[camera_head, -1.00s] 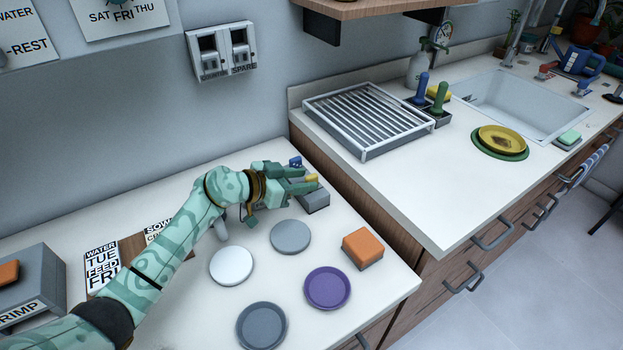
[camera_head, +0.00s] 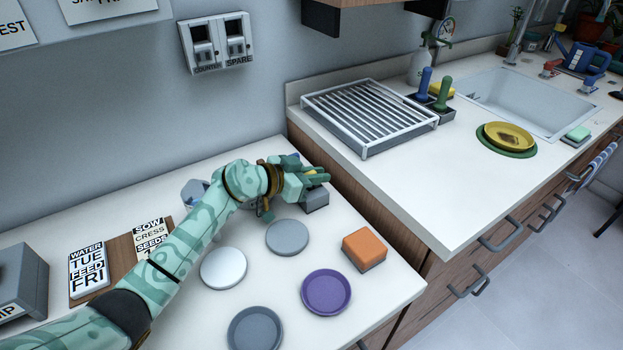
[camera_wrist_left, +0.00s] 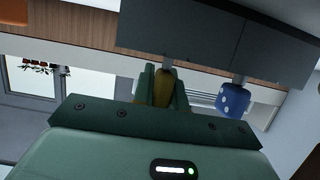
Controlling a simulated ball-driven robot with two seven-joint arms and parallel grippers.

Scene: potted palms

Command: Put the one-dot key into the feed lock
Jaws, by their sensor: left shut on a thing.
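My left gripper (camera_head: 318,174) is shut on a yellow key (camera_wrist_left: 163,85) at the grey block (camera_head: 316,202) near the back right of the left counter. In the left wrist view, the key's metal shaft meets the dark block (camera_wrist_left: 213,42). I cannot tell how deep the shaft sits. A blue key (camera_wrist_left: 233,100) with white dots stands at the same block beside my fingers. No dots show on the yellow key. I see no readable feed label on a lock. My right gripper is out of view.
An orange-topped block (camera_head: 364,248), a purple dish (camera_head: 326,292), and grey and white discs stand in front of the arm. Water and feed cards (camera_head: 88,270) lie at the left. A wall box (camera_head: 217,43) reads "SPARE" on its right side. A drying rack (camera_head: 368,118) stands on the right counter.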

